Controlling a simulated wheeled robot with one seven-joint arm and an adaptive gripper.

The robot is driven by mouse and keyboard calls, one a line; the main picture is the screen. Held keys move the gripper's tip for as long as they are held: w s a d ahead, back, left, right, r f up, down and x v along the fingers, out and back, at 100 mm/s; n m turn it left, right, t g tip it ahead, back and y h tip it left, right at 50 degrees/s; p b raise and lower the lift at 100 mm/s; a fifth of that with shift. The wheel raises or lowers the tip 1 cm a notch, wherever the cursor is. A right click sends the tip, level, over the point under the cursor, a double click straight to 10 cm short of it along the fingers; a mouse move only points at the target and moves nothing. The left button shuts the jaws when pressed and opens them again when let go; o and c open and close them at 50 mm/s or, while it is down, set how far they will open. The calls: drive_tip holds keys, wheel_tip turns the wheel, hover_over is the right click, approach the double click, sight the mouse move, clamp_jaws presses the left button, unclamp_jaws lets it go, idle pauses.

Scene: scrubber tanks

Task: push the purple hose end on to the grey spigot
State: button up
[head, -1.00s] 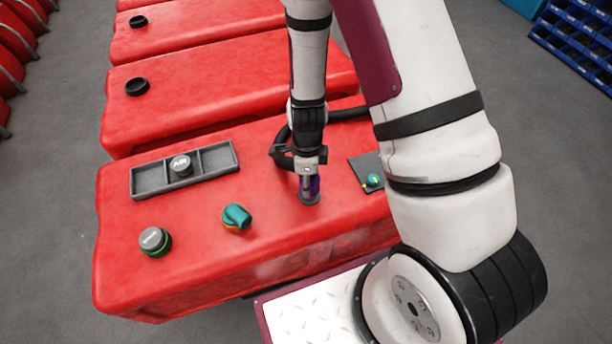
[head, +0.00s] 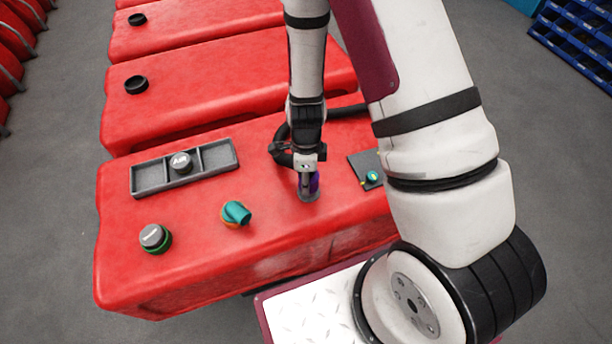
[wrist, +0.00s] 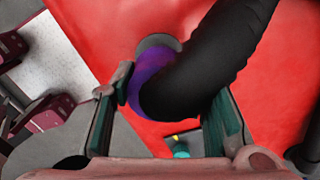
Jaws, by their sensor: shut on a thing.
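The purple hose end (wrist: 150,75) is a purple cuff on a thick black hose (wrist: 215,60). In the head view the purple cuff (head: 314,183) shows beside my gripper (head: 308,185), which points down at the red tank's top. My gripper (wrist: 170,115) is shut on the hose end, a finger on each side of it. The grey spigot (wrist: 158,42) shows as a grey round edge just beyond the cuff in the wrist view. Its grey base (head: 309,196) shows under the fingers in the head view. The cuff hides most of the spigot, so I cannot tell how far it is on.
On the red tank (head: 200,260) are a grey three-part tray (head: 216,157) holding an AIR cap (head: 181,162), a grey-and-green cap (head: 155,238), a teal valve handle (head: 237,212) and a dark plate with a teal knob (head: 372,178). More red tanks stand behind.

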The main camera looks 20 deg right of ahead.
drive_tip(key=shift+f, duration=0.4)
drive_tip(key=shift+f+b, duration=0.3)
drive_tip(key=shift+f, duration=0.05)
drive_tip(key=shift+f+b, duration=0.3)
drive_tip(key=shift+f, duration=0.35)
drive_tip(key=shift+f, duration=0.25)
drive_tip(key=o, duration=1.6)
drive_tip(key=shift+r, duration=0.1)
drive_tip(key=shift+r+p, duration=2.05)
drive_tip(key=shift+r, duration=2.15)
